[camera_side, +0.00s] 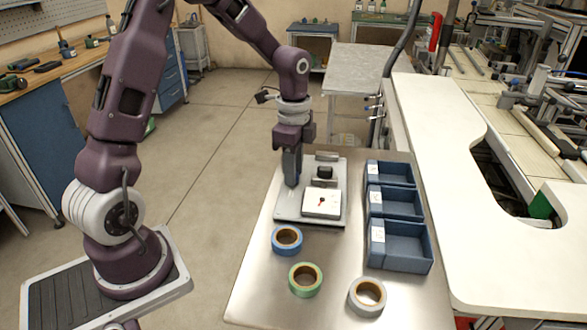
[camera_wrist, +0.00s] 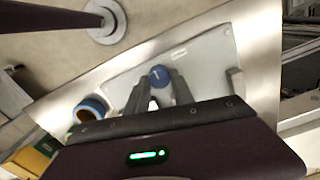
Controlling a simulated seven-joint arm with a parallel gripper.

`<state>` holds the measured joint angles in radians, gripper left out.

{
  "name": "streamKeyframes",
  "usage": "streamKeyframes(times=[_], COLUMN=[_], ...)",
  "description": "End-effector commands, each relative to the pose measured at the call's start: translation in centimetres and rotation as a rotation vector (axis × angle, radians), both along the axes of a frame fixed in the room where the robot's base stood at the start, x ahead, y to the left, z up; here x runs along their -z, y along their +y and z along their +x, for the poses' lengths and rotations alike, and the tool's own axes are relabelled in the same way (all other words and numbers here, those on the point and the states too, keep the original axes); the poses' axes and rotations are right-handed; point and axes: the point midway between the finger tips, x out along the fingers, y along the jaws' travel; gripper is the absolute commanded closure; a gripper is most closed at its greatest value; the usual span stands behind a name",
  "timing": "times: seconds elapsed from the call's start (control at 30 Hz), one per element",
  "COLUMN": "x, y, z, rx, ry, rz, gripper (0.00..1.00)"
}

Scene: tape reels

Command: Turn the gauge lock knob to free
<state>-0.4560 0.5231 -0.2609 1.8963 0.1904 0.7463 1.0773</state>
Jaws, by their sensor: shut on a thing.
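The gauge (camera_side: 311,213) is a pale plate with a black block and a white dial face with a red pointer; it lies on the steel table. My gripper (camera_side: 292,183) points down over the plate's left part. In the wrist view the round blue lock knob (camera_wrist: 160,75), with a white line on top, sits between the tips of my gripper (camera_wrist: 160,86). The jaws are shut on the knob. In the side view the knob is hidden behind the fingers. I cannot read any free or locked marking.
A blue tape reel (camera_side: 287,240), a green one (camera_side: 305,280) and a grey-white one (camera_side: 367,297) lie in front of the gauge. Three blue bins (camera_side: 401,262) stand to its right. The table is clear at its front left.

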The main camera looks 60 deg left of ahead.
Motion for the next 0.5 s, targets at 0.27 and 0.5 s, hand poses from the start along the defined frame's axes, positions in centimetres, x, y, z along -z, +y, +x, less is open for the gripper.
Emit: streamKeyframes(times=[0.27,0.5], x=[-0.06,-0.06], y=[0.04,0.12], z=[0.08,0.13], rx=[-0.169,-0.395], ry=[-0.002,0.000], rz=[0.001,0.002], gripper=[1.00,1.00])
